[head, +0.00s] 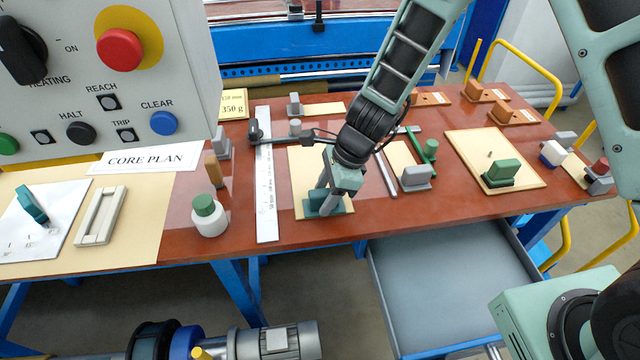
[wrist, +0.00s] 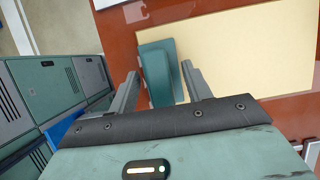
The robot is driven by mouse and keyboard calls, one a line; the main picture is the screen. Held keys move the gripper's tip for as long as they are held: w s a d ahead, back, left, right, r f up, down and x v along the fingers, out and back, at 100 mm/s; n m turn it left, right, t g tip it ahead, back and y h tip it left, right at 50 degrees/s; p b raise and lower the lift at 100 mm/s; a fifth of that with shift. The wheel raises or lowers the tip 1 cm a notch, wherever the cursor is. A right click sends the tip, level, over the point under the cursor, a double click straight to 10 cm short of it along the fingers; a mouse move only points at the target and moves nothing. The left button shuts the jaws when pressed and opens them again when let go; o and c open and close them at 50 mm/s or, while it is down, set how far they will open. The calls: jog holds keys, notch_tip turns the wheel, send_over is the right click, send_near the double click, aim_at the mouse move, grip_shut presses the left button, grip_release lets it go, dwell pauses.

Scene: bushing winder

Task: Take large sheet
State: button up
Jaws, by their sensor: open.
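A cream sheet (head: 307,165) lies on the red-brown table under my gripper (head: 323,197). A teal block handle (head: 313,206) stands at its near edge. In the wrist view the sheet (wrist: 250,50) fills the upper right, and the teal handle (wrist: 156,72) shows between the two fingers of my gripper (wrist: 160,75). The fingers are apart, one on each side of the handle; I cannot tell whether either touches it. Another cream sheet (head: 460,150) with a green block handle (head: 500,172) lies to the right. I cannot tell from labels which sheet is called large.
A metal ruler strip (head: 266,190) and a white bottle with green cap (head: 208,216) are left of the sheet. A grey block (head: 415,178) sits to its right. An open grey drawer (head: 450,285) juts out below the table. A control panel (head: 100,80) fills the upper left.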

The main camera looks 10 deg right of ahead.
jog(key=shift+a+f, duration=0.2)
jog(key=shift+f, duration=0.3)
jog(key=c, duration=0.6)
jog(key=shift+c, duration=0.2)
jog(key=shift+r, duration=0.15)
